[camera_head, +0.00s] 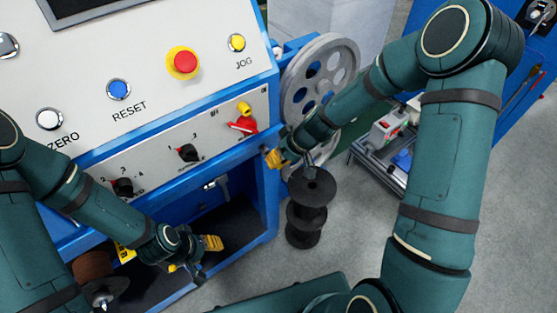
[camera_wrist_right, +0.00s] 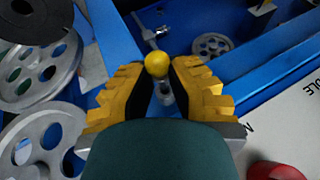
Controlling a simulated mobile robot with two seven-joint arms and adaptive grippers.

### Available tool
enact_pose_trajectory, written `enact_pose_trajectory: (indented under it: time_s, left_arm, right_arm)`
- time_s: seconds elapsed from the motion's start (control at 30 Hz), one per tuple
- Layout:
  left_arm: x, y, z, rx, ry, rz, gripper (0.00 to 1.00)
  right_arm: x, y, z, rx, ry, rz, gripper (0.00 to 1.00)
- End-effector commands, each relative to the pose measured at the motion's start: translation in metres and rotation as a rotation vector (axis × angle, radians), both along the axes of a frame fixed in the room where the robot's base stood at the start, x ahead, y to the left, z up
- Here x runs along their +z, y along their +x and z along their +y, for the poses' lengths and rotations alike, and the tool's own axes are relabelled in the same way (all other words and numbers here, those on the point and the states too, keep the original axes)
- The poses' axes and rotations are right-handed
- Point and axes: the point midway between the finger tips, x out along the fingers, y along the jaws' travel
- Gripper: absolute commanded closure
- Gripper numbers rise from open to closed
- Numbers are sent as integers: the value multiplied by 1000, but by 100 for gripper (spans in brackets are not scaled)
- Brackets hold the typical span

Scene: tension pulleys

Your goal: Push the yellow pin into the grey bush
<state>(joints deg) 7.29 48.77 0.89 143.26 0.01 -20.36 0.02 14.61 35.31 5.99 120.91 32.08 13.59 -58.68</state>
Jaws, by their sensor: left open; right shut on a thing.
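The yellow pin's round head (camera_wrist_right: 157,65) shows between the fingertips of my right gripper (camera_wrist_right: 158,78) in the right wrist view. That gripper is shut on it. A small grey metal piece (camera_wrist_right: 166,97) shows just below the head; I cannot tell whether it is the pin's shaft or the grey bush. In the head view my right gripper (camera_head: 274,158) is at the blue frame's right corner, beside the large wheel, and the pin is hidden there. My left gripper (camera_head: 201,257) is open and empty, in front of the dark opening under the panel.
The control panel (camera_head: 150,55) has a red stop button (camera_head: 183,62) and a red lever (camera_head: 242,125). A grey spoked wheel (camera_head: 318,90) stands behind my right gripper, and a stack of dark discs (camera_head: 306,214) stands below it.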

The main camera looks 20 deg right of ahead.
Motion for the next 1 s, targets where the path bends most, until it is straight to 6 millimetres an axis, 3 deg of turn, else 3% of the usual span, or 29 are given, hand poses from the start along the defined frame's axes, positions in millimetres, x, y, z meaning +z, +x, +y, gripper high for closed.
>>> enact_pose_trajectory:
  time_s: [1.0]
  left_arm:
    - [-6, 0, 0, 0, 0, 0, 53]
  right_arm:
    - [0, 0, 0, 0, 0, 0, 100]
